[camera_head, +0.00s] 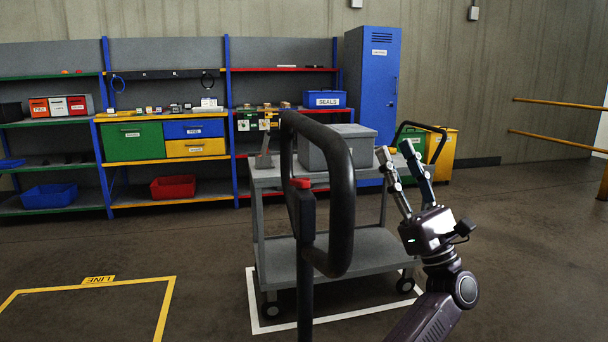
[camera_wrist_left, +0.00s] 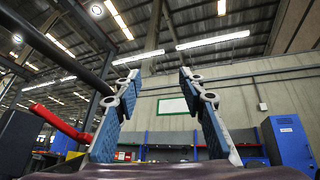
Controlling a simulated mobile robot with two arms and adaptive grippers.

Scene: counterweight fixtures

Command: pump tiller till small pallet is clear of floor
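The tiller (camera_head: 342,200) is a thick dark loop handle on an upright post, standing close in the middle of the head view. It has a small red part (camera_head: 300,183) on it. My left gripper (camera_head: 396,151) is open and empty, to the right of the tiller and apart from it, with fingers pointing up. In the left wrist view its fingers (camera_wrist_left: 158,78) are spread with nothing between them. A dark bar (camera_wrist_left: 55,55) and a red lever (camera_wrist_left: 60,124) show at the left there. The small pallet cannot be made out. My right gripper is not in view.
A grey cart (camera_head: 375,252) carrying a grey box (camera_head: 337,146) stands behind the tiller, inside a white floor outline. Shelves with bins and a blue locker (camera_head: 371,90) line the back wall. A yellow floor outline (camera_head: 90,285) at the left is empty.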

